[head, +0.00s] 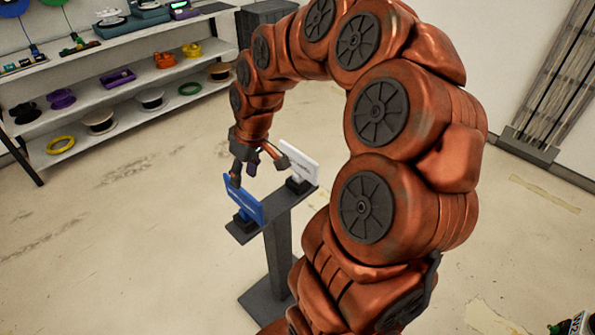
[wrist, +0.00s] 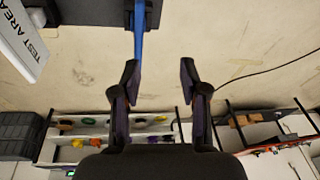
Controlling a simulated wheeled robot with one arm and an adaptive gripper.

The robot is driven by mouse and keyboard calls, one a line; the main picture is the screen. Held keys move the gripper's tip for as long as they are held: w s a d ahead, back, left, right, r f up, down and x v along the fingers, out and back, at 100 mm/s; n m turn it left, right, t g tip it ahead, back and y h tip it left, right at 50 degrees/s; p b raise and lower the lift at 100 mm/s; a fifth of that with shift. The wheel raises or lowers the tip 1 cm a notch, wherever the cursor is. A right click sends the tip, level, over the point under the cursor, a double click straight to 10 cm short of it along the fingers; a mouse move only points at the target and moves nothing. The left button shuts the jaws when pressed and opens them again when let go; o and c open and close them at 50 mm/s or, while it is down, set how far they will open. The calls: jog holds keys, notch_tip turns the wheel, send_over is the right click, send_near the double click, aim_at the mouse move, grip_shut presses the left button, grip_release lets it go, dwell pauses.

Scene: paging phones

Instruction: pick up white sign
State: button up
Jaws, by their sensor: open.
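The white sign (head: 299,162) stands in a dark holder on the right end of a grey pedestal's top (head: 281,204). In the wrist view the white sign (wrist: 22,45) is at the upper left, tilted, with "TEST AREA" lettering, outside my fingers. A blue sign (head: 243,199) stands on the pedestal's left end; in the wrist view the blue sign (wrist: 138,42) shows edge-on by the left fingertip. My gripper (head: 259,170) is open over the pedestal, near both signs. Its fingers (wrist: 159,73) have an empty gap between them. Whether a finger touches the blue sign is unclear.
Shelves (head: 125,72) with spools and coloured parts stand at the back left. A dark grey box (head: 265,20) is behind my arm. A grey rack (head: 550,80) leans at the right wall. Open floor (head: 130,220) lies left of the pedestal.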

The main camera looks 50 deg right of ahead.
jog(key=w+d+f+m+t, duration=0.1)
jog(key=w+d+f, duration=0.1)
jog(key=d, duration=0.5)
jog(key=w+d+f+t, duration=0.1)
jog(key=w+d+f, duration=0.1)
jog(key=d, duration=0.4)
jog(key=m+h, duration=0.1)
send_near(296, 160)
jog(key=f, duration=0.2)
jog(key=d+p, duration=0.1)
jog(key=shift+w+f, duration=0.3)
jog(key=shift+f, duration=0.1)
jog(key=shift+p+x, duration=0.4)
jog(key=shift+x, duration=0.9)
jog(key=shift+w+a+f+p, duration=0.25)
jog(key=shift+w+f+p, duration=0.25)
jog(key=shift+f+p, duration=0.25)
jog(key=p+x, duration=0.1)
jog(key=x, duration=0.1)
jog(key=shift+w+f, duration=0.4)
jog(key=shift+f, duration=0.25)
jog(key=shift+f+b, duration=0.25)
jog(key=shift+b, duration=0.35)
